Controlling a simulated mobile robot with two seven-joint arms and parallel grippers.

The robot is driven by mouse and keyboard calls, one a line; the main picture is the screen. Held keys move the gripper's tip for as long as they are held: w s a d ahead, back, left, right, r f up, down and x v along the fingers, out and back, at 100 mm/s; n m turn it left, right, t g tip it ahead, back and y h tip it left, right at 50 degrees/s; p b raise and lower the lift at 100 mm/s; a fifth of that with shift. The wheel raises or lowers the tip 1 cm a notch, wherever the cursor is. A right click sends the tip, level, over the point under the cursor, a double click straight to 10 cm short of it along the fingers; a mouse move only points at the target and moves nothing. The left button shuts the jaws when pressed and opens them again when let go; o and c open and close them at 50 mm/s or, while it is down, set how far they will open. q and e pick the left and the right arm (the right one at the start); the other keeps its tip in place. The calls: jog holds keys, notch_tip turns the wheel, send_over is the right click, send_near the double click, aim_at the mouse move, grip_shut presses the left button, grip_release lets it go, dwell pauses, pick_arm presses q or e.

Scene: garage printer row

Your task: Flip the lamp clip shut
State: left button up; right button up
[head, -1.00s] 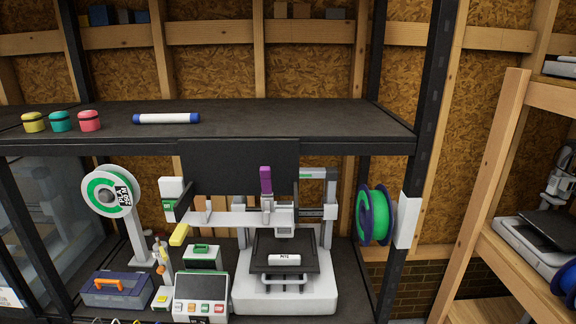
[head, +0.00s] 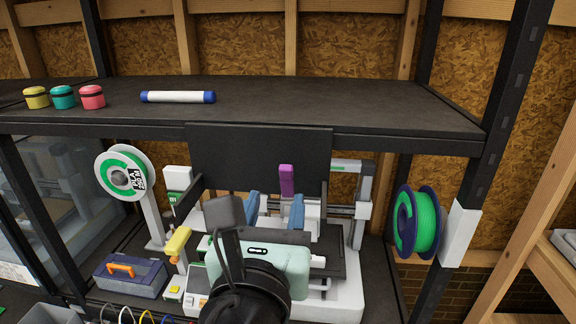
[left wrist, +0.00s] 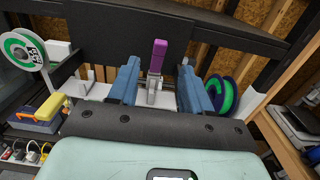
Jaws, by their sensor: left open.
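A purple upright tab (head: 286,180) stands on the printer's crossbar, and I take it for the lamp clip. It also shows in the left wrist view (left wrist: 158,55), upright on a grey mount (left wrist: 154,92). My left gripper (head: 275,210) has its blue fingers open and points at the tab from the front. In the left wrist view the open fingers (left wrist: 160,68) lie left and right of the tab and its mount. I cannot tell whether they touch it. My arm hides part of the printer bed. My right gripper is out of view.
A green spool (head: 425,222) hangs by the right post. A yellow piece (head: 178,242) and a blue toolbox (head: 130,277) are at the left.

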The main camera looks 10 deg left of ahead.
aim_at(286, 179)
pick_arm(q)
jog(key=w+p, duration=0.1)
jog(key=w, duration=1.1)
jog(key=shift+w+f+p, duration=0.1)
jog(key=shift+w+p, duration=0.1)
jog(key=shift+p, duration=0.15)
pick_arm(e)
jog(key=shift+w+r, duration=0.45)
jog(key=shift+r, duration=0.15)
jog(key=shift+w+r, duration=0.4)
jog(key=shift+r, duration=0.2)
